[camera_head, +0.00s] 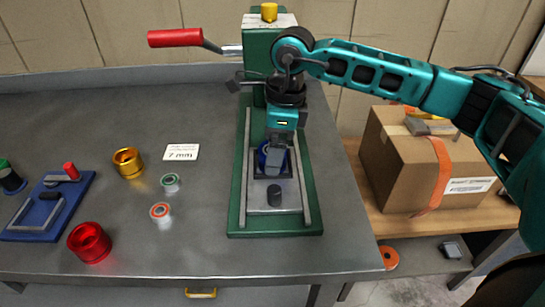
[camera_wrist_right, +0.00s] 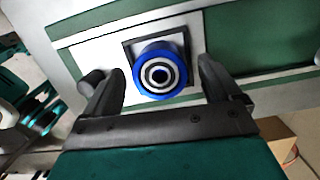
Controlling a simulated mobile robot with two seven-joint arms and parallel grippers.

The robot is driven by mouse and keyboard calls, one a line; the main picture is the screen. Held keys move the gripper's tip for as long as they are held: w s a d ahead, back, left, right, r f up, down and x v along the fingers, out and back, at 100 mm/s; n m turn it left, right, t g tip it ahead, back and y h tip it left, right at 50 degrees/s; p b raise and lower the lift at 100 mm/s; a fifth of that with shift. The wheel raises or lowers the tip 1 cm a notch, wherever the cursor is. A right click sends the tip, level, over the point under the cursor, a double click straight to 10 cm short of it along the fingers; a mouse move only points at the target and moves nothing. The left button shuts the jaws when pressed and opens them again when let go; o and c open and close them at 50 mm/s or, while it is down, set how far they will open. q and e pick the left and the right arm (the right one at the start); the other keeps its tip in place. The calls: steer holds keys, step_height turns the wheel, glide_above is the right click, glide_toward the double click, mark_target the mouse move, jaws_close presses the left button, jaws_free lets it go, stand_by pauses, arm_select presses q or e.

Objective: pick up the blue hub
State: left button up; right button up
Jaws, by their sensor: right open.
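The blue hub (camera_wrist_right: 160,73) sits in a dark square holder on the press bed, with a ringed bearing or bore showing in its centre. In the head view only a blue edge of the hub (camera_head: 263,156) shows, as my right gripper (camera_head: 275,160) covers most of it. In the wrist view my right gripper (camera_wrist_right: 163,88) is open, with one finger on each side of the hub and gaps between fingers and hub. I cannot tell how far above the hub the fingertips are. My left gripper is not in view.
The green press (camera_head: 237,215) has a red-handled lever (camera_head: 176,38) and a dark peg (camera_head: 274,195) near the hub. Red (camera_head: 89,242) and gold (camera_head: 128,162) hubs, two small cylinders, a "7 mm" card (camera_head: 181,152) and a blue fixture (camera_head: 40,225) stand left. A cardboard box (camera_head: 400,165) is right.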

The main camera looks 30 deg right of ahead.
steer(key=shift+f, duration=0.15)
steer(key=c, duration=1.3)
steer(key=shift+c, duration=0.5)
steer(key=shift+w, duration=0.1)
